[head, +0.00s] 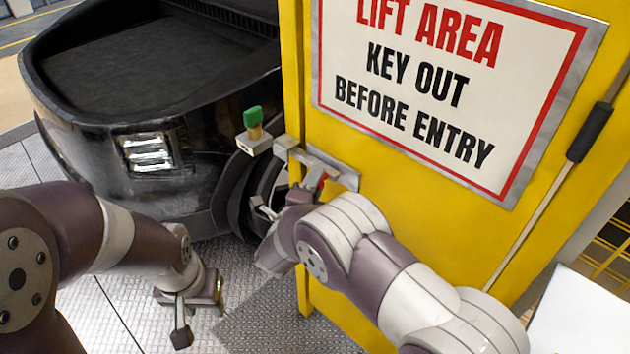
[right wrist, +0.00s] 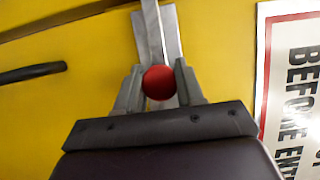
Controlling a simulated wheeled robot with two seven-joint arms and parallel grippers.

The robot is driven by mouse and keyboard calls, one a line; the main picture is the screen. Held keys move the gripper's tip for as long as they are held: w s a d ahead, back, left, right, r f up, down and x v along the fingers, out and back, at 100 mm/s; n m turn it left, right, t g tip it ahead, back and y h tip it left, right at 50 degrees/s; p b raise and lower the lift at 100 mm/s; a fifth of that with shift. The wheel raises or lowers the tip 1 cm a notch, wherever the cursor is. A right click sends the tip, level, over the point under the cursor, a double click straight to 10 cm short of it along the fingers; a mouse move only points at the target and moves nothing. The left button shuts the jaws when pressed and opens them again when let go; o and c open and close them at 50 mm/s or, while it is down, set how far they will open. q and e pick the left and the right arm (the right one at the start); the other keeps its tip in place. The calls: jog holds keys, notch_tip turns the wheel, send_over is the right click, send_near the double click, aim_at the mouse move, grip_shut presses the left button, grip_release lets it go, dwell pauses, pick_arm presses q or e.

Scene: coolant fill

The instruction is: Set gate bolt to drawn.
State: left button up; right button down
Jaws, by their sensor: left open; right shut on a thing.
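The gate bolt (head: 342,175) is a grey metal bar on the yellow gate (head: 400,200), below the sign and near the gate's left edge. Its round red knob (right wrist: 159,82) sits between the two fingers of my right gripper (right wrist: 159,88), which is shut on it. In the head view the knob (head: 322,183) is only a small red patch, partly hidden by my right gripper (head: 312,188). The bolt's rail runs up behind the knob in the right wrist view (right wrist: 158,30). My left gripper (head: 200,312) is open and empty over the floor, away from the gate.
A white sign (head: 440,85) covers much of the gate. A black handle (head: 590,132) is at right. A block (head: 255,143) with a green-topped piece (head: 253,117) stands beside the bolt's left end. A black vehicle (head: 150,100) is behind. Metal floor is clear around my left gripper.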

jog(key=s+d, duration=0.3)
jog(key=shift+s+d, duration=0.25)
jog(key=shift+d, duration=0.05)
jog(key=c, duration=0.9)
grip_release()
jog(key=shift+c, duration=0.2)
jog(key=shift+o, duration=1.2)
jog(key=shift+s+d, duration=0.1)
jog(key=shift+d, duration=0.05)
jog(key=shift+b, duration=0.3)
